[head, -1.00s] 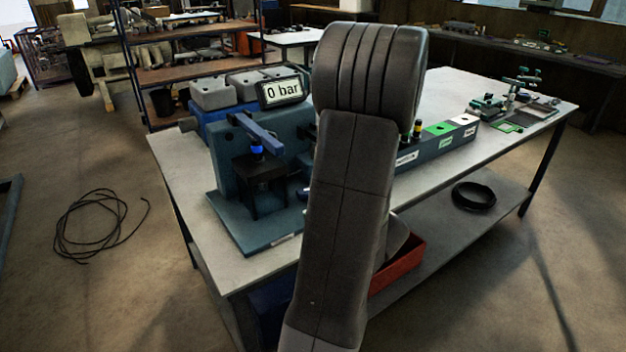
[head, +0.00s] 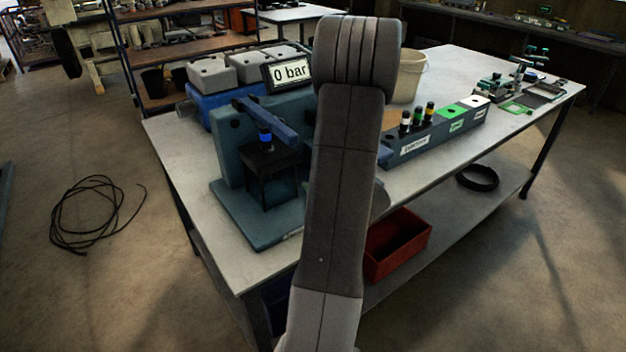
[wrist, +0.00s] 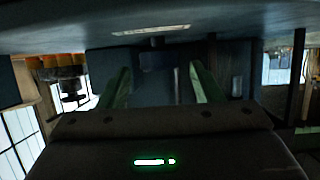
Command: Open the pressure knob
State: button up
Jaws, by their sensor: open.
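The blue-grey test stand (head: 232,165) is on the near left of the table in the head view. It has a lever (head: 265,118), a blue-topped injector (head: 265,138) in a dark block, and a display (head: 287,72) reading "0 bar". I cannot make out the pressure knob; my arm covers the stand's right side in the head view. My gripper (wrist: 162,78) shows in the wrist view, its two green fingers apart with nothing clearly between them. A dark blue-grey body lies beyond the fingers. My gripper is hidden in the head view.
The table (head: 190,205) has a rack (head: 440,135) with several injectors and green and white squares to the right, and a beige bucket (head: 408,78) behind. A red bin (head: 398,245) and a black ring (head: 478,178) are on the lower shelf. A cable coil (head: 95,215) lies on the floor.

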jog(key=shift+x, duration=2.2)
jog(key=shift+c, duration=0.5)
jog(key=c, duration=0.9)
jog(key=shift+d+r+n+g+y+p, duration=0.1)
jog(key=shift+r+n+g+y+p, duration=0.15)
jog(key=shift+n+g+y+p, duration=0.45)
jog(key=shift+f+n+g+y+p, duration=0.1)
jog(key=shift+n+g+y+p, duration=0.3)
jog(key=shift+n+y+p, duration=0.4)
jog(key=o, duration=1)
jog(key=shift+s, duration=0.1)
